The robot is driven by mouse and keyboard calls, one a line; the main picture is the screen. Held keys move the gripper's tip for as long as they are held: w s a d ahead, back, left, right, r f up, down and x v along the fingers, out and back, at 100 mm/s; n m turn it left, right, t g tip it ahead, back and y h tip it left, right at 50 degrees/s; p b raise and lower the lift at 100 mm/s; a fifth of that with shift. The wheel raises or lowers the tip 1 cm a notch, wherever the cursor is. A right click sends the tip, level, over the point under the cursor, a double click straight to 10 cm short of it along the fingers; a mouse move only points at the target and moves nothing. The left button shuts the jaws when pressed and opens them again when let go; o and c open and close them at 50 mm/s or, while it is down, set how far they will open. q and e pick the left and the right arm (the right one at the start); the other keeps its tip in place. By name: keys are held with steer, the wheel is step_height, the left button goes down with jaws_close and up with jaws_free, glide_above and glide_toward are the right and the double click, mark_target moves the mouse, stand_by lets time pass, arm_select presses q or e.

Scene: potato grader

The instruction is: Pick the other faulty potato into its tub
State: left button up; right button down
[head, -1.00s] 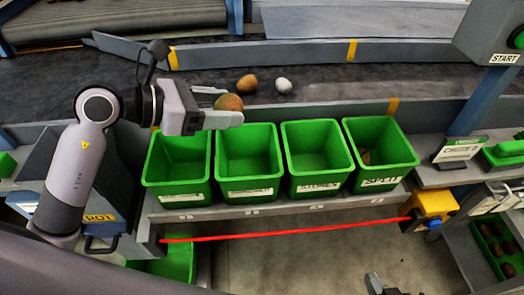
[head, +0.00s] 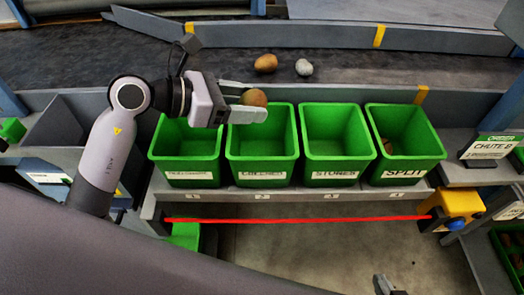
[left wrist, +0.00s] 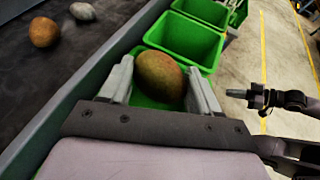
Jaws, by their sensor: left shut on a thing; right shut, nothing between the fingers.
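My left gripper (head: 252,104) is shut on a brown potato (head: 255,97), with a greenish tinge in the left wrist view (left wrist: 160,76). It holds the potato above the back part of the second tub from the left (head: 262,160), whose label is too blurred to read surely. The other tubs in the row are the first (head: 186,155), with an unreadable label, the "STONES" tub (head: 335,155) and the "SPLIT" tub (head: 407,158), which has a potato (head: 387,146) inside. My right gripper (head: 384,285) is shut and empty at the bottom edge, low in front of the shelf.
A brown potato (head: 266,63) and a grey lump (head: 304,67), perhaps a stone, lie on the dark belt (head: 420,70) behind the tubs. A red cord (head: 300,219) runs along the front below the tubs to a yellow box (head: 462,204).

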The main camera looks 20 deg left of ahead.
arm_select(q)
steer(key=o, duration=1.2)
steer(key=shift+c, duration=0.2)
steer(key=shift+r, duration=0.1)
steer(key=shift+s+a, duration=0.2)
steer(key=shift+a, duration=0.15)
steer(key=v, duration=0.5)
steer(key=shift+b, duration=0.4)
steer(key=shift+s+a+r, duration=0.2)
steer(key=shift+s, duration=0.05)
steer(key=shift+s+a+r, duration=0.2)
steer(key=shift+a, duration=0.05)
